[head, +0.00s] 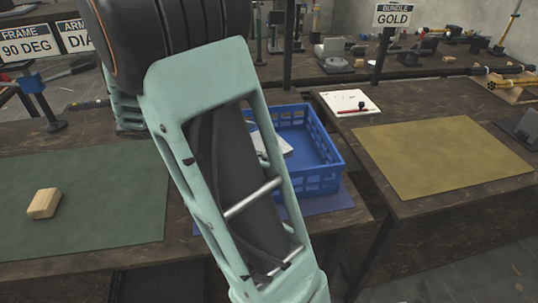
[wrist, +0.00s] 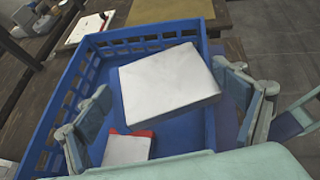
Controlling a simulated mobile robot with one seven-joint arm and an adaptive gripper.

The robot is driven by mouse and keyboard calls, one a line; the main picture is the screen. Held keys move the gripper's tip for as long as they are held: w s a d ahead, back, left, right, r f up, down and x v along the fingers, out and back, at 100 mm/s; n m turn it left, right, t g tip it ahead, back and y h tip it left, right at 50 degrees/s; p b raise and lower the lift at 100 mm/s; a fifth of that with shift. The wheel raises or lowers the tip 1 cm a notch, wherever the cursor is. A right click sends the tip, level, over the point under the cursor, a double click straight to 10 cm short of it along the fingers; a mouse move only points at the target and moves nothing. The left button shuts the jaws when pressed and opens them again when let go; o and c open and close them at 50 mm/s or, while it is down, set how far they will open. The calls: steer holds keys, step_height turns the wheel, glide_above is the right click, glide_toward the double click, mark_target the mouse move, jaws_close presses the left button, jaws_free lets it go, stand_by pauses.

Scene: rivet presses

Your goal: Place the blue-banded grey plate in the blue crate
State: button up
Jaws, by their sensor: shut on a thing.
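My gripper (wrist: 162,80) is shut on a pale grey plate (wrist: 170,82), with one finger at each side of it. No blue band shows on the faces I see. In the wrist view the plate is over the inside of the blue crate (wrist: 60,120). I cannot tell whether it touches the crate floor. In the head view the crate (head: 325,155) stands behind my arm, which hides the gripper. A pale piece (head: 285,146) shows inside the crate there, partly covered.
A red-edged pale plate (wrist: 128,150) lies in the crate, near the left finger. A green mat (head: 100,195) with a wooden block (head: 44,203) is at left. A yellow mat (head: 440,155) and a white board (head: 348,103) are at right.

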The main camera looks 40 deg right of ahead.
mark_target(278, 137)
steer(key=d+f, duration=0.1)
steer(key=d, duration=0.1)
steer(key=w+d+f+b, duration=0.1)
steer(key=d, duration=0.2)
steer(key=d+f, duration=0.2)
steer(key=shift+w+d, duration=0.35)
steer(key=shift+d, duration=0.05)
steer(key=d+f, duration=0.2)
steer(key=w+d+f+b, duration=0.1)
steer(key=f, duration=0.1)
steer(key=shift+w+d+f, duration=0.1)
steer(key=shift+d+f, duration=0.25)
steer(key=shift+d, duration=0.05)
steer(key=f, duration=0.2)
steer(key=f+b, duration=0.1)
steer(key=shift+w+d+f, duration=0.1)
steer(key=shift+d+f, duration=0.15)
steer(key=o, duration=1.6)
steer(key=shift+a, duration=0.1)
steer(key=p+v, duration=0.1)
steer(key=v, duration=1.1)
steer(key=shift+p, duration=0.35)
